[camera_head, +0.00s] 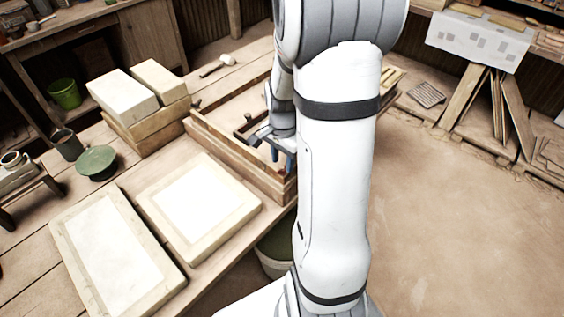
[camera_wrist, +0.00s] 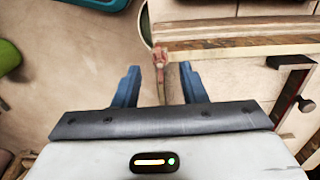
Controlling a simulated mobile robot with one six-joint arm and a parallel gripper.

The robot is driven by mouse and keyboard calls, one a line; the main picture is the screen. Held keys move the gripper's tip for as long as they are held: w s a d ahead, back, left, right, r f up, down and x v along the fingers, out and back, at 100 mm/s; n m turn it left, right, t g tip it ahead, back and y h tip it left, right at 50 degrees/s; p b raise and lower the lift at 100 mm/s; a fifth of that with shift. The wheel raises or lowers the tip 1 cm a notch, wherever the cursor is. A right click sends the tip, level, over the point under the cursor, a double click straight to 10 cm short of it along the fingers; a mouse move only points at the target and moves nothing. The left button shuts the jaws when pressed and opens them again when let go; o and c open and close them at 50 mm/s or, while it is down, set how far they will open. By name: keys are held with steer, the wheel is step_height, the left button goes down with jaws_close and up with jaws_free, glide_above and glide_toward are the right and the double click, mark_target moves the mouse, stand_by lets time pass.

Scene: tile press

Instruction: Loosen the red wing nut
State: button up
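A small reddish piece, which looks like the red wing nut (camera_wrist: 160,57), shows in the wrist view at the end of a wooden bar (camera_wrist: 245,43). A thin stem runs from it toward my gripper's palm. My gripper (camera_wrist: 160,73) is open, with one blue finger on each side of the stem and clear gaps to both. The nut's head lies level with the fingertips or slightly beyond them. In the head view my gripper (camera_head: 282,158) is at the right side of the wooden press frame (camera_head: 222,143); I cannot make out the wing nut there.
Two framed pale slabs (camera_head: 112,255) (camera_head: 205,205) lie on the bench in front of the press. Stacked blocks (camera_head: 125,97), a green bowl (camera_head: 96,162) and a mallet (camera_head: 217,66) are also on it. A bucket (camera_head: 273,256) stands below the bench edge. Floor to the right is open.

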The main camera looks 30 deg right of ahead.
mark_target(283, 169)
steer(key=shift+f, duration=1.3)
jaws_close()
